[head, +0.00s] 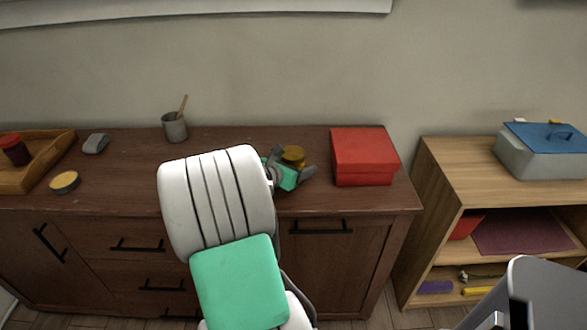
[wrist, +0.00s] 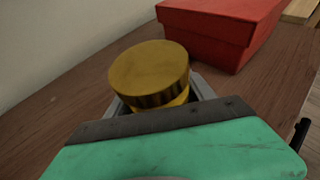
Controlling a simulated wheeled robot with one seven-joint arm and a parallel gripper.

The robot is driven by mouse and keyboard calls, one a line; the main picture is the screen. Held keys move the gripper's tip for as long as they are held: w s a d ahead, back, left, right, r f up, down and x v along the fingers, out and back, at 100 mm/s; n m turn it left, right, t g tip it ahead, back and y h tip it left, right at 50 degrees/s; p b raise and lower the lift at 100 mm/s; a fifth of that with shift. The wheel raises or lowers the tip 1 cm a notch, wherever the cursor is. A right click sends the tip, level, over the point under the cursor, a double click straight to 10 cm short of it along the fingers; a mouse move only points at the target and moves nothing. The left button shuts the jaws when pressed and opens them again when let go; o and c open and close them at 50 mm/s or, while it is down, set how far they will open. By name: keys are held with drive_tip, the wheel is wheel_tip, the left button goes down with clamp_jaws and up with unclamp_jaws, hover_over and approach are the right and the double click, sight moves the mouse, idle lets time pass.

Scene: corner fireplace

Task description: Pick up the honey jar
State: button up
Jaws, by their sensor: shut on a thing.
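The honey jar (wrist: 150,70) shows its ridged gold lid in the wrist view, with a little yellow below the lid. Its lower body is hidden behind my gripper. In the head view the jar (head: 293,154) stands out at the far side of my gripper, near the back of the brown cabinet top. My gripper (head: 292,170) is shut on the jar, with a finger on each side of it. I cannot tell whether the jar is lifted off the surface.
A red box (head: 362,157) stands just right of the jar. A grey cup with a stick (head: 175,127), a grey object (head: 96,143), a yellow-topped tin (head: 65,182) and a wooden tray (head: 52,148) holding a red-lidded jar (head: 14,149) are farther left. A wooden shelf (head: 440,150) stands right.

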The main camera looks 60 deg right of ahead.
drive_tip(key=c, duration=0.8)
